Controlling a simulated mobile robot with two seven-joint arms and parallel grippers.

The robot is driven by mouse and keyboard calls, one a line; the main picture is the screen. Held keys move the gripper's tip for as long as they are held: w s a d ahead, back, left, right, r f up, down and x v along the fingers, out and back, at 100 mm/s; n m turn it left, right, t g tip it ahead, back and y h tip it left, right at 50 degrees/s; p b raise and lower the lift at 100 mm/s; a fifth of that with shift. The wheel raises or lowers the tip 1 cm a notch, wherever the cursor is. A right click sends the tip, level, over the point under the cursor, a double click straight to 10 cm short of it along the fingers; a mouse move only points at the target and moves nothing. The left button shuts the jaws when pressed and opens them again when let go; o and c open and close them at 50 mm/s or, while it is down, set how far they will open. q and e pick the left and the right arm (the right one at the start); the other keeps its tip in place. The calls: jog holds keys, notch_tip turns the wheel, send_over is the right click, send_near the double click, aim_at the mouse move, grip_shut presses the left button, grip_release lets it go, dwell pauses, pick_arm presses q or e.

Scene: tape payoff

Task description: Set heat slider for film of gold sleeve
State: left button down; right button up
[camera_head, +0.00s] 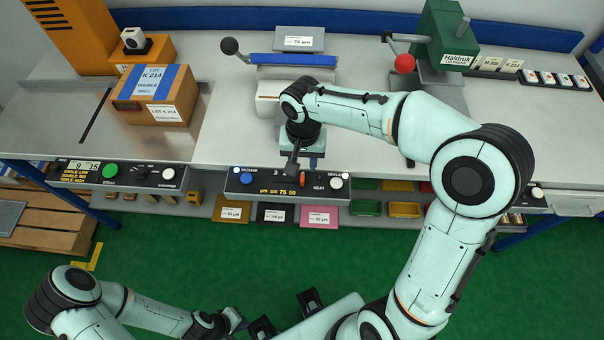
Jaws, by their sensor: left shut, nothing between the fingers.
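The control panel (262,190) at the bench's front edge has a blue knob, an orange knob (305,180) beside the word HEAT, and a white button. Yellow scale figures, including 75 and 50, run along its front. My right gripper (292,167) points down over the panel's middle, just left of the orange knob; its fingers look narrow, and contact is unclear. A gold sleeve (232,209) hangs below the panel, its label too small to read surely. My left gripper (232,319) is low in front of the bench, far from the panel, shut and empty.
Black (271,213) and pink (320,216) sleeves are beside the gold one. A sealer with a blue bar (290,60) stands behind my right wrist. A second panel (120,175) and a box (155,93) are left. A green press (440,40) stands right.

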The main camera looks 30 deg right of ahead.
aim_at(302, 177)
notch_tip(302, 177, down, 7)
jog(key=shift+w+f, duration=0.1)
dwell(0.3)
grip_shut()
dwell(1.3)
